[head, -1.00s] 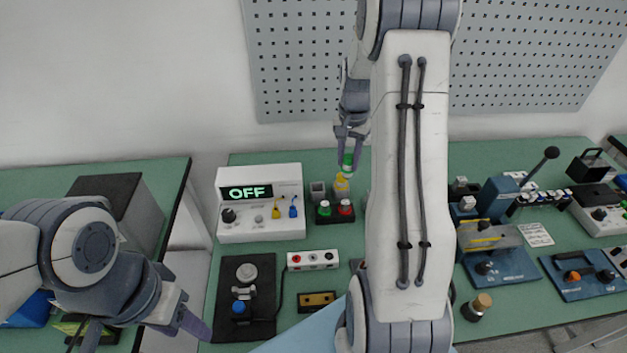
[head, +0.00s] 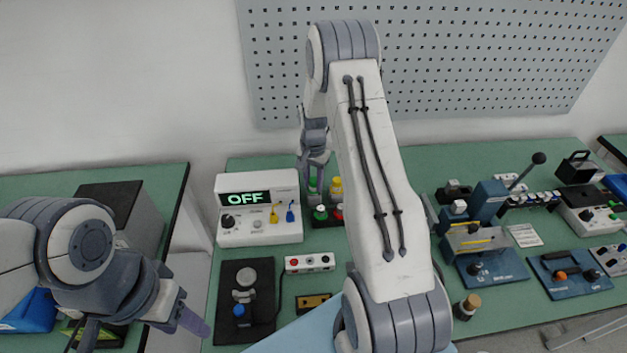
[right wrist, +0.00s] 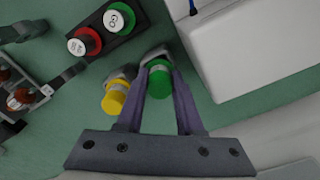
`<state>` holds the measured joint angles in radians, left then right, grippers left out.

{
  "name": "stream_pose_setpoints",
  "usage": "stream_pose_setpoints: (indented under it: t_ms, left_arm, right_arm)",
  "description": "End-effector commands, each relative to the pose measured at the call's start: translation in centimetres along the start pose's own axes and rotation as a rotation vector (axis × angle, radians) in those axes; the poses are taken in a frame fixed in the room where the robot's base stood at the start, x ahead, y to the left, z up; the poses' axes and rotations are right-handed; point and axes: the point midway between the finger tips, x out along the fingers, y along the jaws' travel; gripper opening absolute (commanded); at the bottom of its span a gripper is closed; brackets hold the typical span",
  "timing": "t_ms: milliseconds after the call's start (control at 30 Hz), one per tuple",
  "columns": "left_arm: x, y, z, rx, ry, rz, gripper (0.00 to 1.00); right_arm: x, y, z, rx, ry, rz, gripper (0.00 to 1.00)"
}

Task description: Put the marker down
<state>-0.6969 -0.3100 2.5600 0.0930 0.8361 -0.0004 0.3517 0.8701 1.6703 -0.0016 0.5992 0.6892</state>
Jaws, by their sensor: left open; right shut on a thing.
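My right gripper (head: 314,178) is shut on the green marker (right wrist: 158,82), which stands between its fingers in the right wrist view. A grey holder (right wrist: 155,52) shows just behind the green marker; the marker is at or in it, and I cannot tell how deep. In the head view the green marker (head: 312,186) is partly hidden by the gripper. A yellow marker (head: 336,187) stands just to its right in a holder of its own; it also shows in the right wrist view (right wrist: 114,98). My left gripper (head: 138,328) is open and empty at the lower left.
A button box with a green button (right wrist: 119,19) and a red button (right wrist: 84,42) sits close by the holders. A white device (head: 258,232) reading OFF stands to their left. Several blue-based fixtures stand to the right on the green table (head: 370,165).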

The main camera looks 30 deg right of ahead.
Motion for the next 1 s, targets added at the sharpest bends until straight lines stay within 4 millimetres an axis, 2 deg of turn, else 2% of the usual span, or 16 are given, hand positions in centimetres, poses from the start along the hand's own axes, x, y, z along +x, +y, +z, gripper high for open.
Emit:
stream_pose_setpoints:
  t_ms: [367, 400, 467, 767, 900, 1000]
  left_arm:
    - [0.6, 0.0, 0.0, 0.000, 0.000, 0.000, 0.50]
    - [0.6, 0.0, 0.0, 0.000, 0.000, 0.000, 0.50]
    - [0.5, 0.0, 0.0, 0.000, 0.000, 0.000, 0.50]
    - [0.5, 0.0, 0.0, 0.000, 0.000, 0.000, 0.50]
    - [-0.3, 0.0, 0.0, 0.000, 0.000, 0.000, 0.50]
    - [0.6, -0.1, 0.0, 0.000, 0.000, 0.000, 0.50]
  right_arm:
    - [0.9, 0.0, 0.0, 0.000, 0.000, 0.000, 0.00]
    - [0.9, 0.0, 0.0, 0.000, 0.000, 0.000, 0.43]
    - [0.8, 0.0, 0.0, 0.000, 0.000, 0.000, 0.66]
    - [0.7, 0.0, 0.0, 0.000, 0.000, 0.000, 0.66]
    - [-0.5, 0.0, 0.0, 0.000, 0.000, 0.000, 0.66]
    - [-1.6, -0.1, -0.1, 0.000, 0.004, -0.003, 0.66]
